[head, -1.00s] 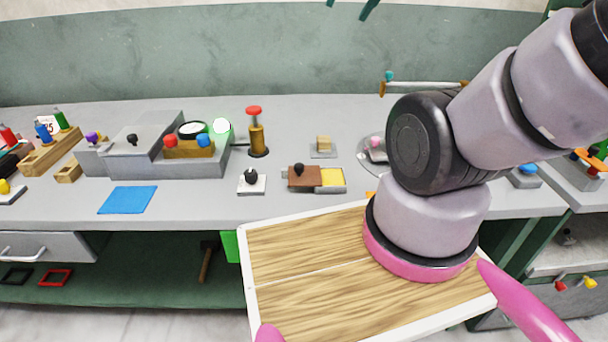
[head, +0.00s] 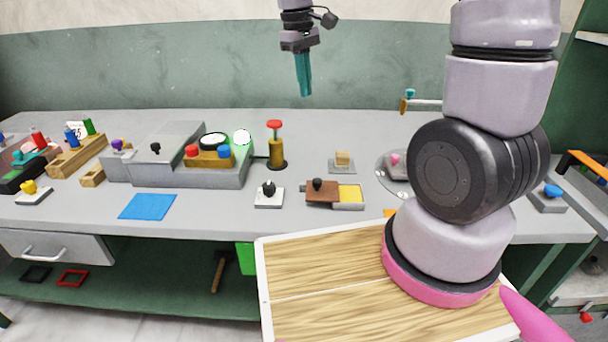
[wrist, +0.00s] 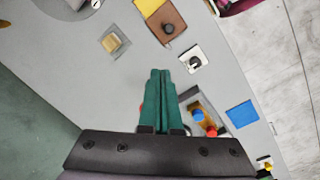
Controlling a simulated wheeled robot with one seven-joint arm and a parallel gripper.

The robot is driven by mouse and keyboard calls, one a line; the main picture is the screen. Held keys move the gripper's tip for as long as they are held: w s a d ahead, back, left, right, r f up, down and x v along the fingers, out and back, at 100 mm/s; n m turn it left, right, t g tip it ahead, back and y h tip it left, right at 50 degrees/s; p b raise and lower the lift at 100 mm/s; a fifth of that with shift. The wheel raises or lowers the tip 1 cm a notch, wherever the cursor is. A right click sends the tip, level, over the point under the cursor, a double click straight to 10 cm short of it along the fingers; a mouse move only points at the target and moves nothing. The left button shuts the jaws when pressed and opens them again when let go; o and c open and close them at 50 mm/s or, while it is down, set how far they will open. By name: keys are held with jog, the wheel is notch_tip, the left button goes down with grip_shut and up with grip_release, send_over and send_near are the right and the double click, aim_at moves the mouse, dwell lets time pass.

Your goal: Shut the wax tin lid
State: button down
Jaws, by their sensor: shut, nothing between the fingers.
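The wax tin (head: 350,205) lies on the grey bench right of centre, a low grey box with yellow wax showing at its right end. Its brown lid (head: 325,190) with a dark knob covers the left part, so the tin stands partly open. In the wrist view, the brown lid (wrist: 166,20) and the yellow wax (wrist: 148,5) show at the top. My gripper (head: 306,93) hangs high above the back of the bench, fingers pointing down, well apart from the tin. Its teal fingers are together and empty, as the wrist view (wrist: 160,72) also shows.
A white block with a black knob (head: 269,196) stands just left of the tin. A brass post with a red top (head: 275,148) and a pale block on a plate (head: 342,160) stand behind. A blue mat (head: 147,206) lies left. Bench space before the tin is clear.

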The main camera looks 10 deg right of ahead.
aim_at(339, 189)
jog(key=w+a+f+n+g+h, duration=0.1)
jog(key=a+f+n, duration=0.25)
jog(key=f, duration=0.35)
jog(key=w+a+f+n+g+h, duration=0.1)
jog(key=a+f+n+h, duration=0.1)
jog(key=a+f, duration=0.35)
jog(key=x, duration=1.1)
jog(key=shift+s+d+f, duration=0.1)
jog(key=shift+d+f, duration=0.15)
jog(key=shift+d, duration=0.1)
jog(key=d, duration=0.1)
jog(key=s+d, duration=0.1)
jog(key=d, duration=0.1)
jog(key=shift+s+f, duration=0.25)
jog(key=shift+s+d, duration=0.2)
jog(key=shift+d, duration=0.15)
jog(key=d, duration=0.2)
jog(key=s+d, duration=0.1)
jog(key=d, duration=0.2)
jog(key=s+d, duration=0.1)
jog(key=d, duration=0.1)
jog(key=shift+d, duration=0.25)
